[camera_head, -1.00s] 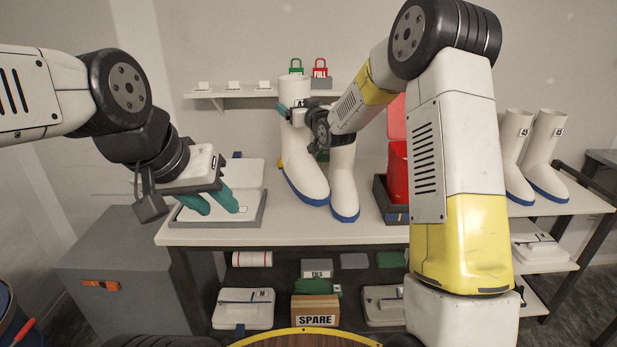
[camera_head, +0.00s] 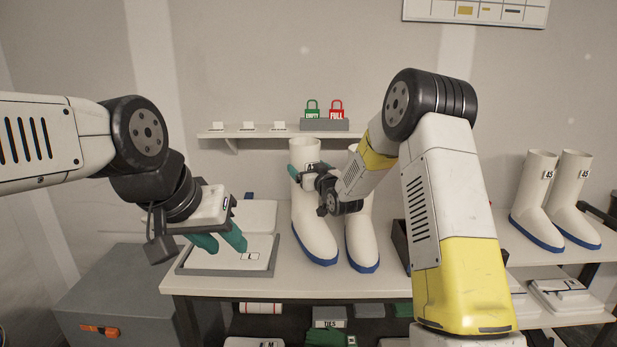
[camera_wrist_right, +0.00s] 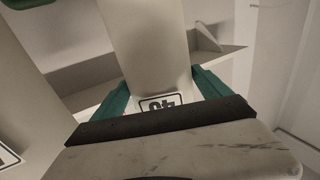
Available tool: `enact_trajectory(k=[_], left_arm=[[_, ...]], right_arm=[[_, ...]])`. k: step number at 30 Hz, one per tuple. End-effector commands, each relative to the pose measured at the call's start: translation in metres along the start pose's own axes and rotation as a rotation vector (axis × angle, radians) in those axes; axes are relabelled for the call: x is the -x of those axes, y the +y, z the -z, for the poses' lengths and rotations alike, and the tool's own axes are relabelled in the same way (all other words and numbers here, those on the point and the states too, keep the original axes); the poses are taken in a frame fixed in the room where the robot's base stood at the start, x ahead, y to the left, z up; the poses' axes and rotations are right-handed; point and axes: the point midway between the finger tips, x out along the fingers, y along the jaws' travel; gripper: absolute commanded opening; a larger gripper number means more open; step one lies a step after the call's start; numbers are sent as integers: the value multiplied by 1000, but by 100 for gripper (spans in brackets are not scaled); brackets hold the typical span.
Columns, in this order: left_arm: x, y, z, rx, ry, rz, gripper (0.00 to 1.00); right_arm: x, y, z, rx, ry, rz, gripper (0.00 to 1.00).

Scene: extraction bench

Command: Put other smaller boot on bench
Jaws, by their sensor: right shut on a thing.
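The white boot with a blue sole (camera_head: 315,235) is the left one of a pair at the middle of the bench (camera_head: 290,286). It stands upright, its sole at or very near the bench top. My right gripper (camera_head: 308,172) is shut on its shaft near the top. In the right wrist view the green fingers (camera_wrist_right: 163,92) lie on both sides of the shaft (camera_wrist_right: 150,45), above an upside-down number label. The other white boot (camera_head: 361,245) stands close beside it on the right, partly hidden by my right arm. My left gripper (camera_head: 219,240) is open and empty above the grey tray.
A grey tray with a white case (camera_head: 255,245) lies on the bench's left. A dark bin (camera_head: 401,240) stands right of the boots. Two larger boots labelled 45 (camera_head: 535,195) (camera_head: 572,200) stand at right. A wall shelf (camera_head: 265,132) holds padlocks and cards.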

Motion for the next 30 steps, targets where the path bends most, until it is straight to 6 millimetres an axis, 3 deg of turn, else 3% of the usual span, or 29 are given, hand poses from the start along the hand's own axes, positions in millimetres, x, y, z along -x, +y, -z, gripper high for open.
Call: enact_trajectory(k=[5, 15, 16, 17, 18, 27, 30], left_arm=[[0, 0, 0, 0, 0, 0, 36], [0, 0, 0, 0, 0, 0, 36], [0, 0, 0, 0, 0, 0, 36], [0, 0, 0, 0, 0, 0, 36], [0, 0, 0, 0, 0, 0, 36], [0, 0, 0, 0, 0, 0, 36], [0, 0, 0, 0, 0, 0, 36]], right_arm=[[0, 0, -21, 0, 2, 0, 14], [0, 0, -23, 0, 4, 0, 14], [0, 0, -26, 0, -1, 0, 89], [0, 0, -26, 0, -1, 0, 95], [0, 0, -25, 0, -1, 0, 100], [1, 0, -22, 0, -1, 0, 100], [12, 1, -23, 0, -2, -1, 100]])
